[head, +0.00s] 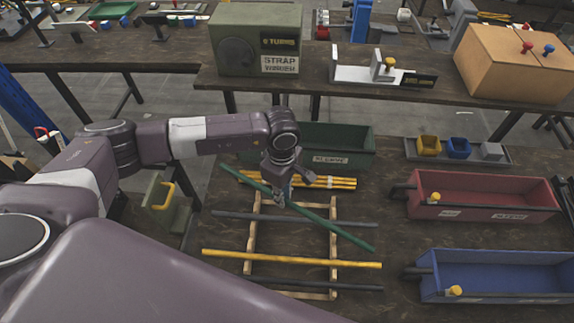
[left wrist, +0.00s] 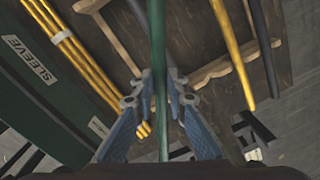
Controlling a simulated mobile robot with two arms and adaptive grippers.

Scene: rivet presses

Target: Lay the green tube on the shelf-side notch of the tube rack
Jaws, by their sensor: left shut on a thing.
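The green tube (head: 340,233) is in my left gripper (head: 281,196), which is shut around it. The tube runs diagonally over the tube rack, from upper left to lower right in the head view. In the left wrist view the tube (left wrist: 158,55) passes lengthwise between the blue-grey fingers (left wrist: 155,105). The wooden tube rack (head: 251,238) has two rails, with a second rail (head: 333,240) to the right. Dark grey tubes (head: 240,215) and a yellow tube (head: 290,258) lie across it. Its notches are too small to make out. My right gripper is not in view.
A bundle of yellow tubes (head: 335,183) lies behind the rack, before a green bin (head: 352,140). Red (head: 485,210) and blue (head: 500,285) bins stand to the right. A raised bench (head: 415,105) with a strap box (head: 235,45) runs behind.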

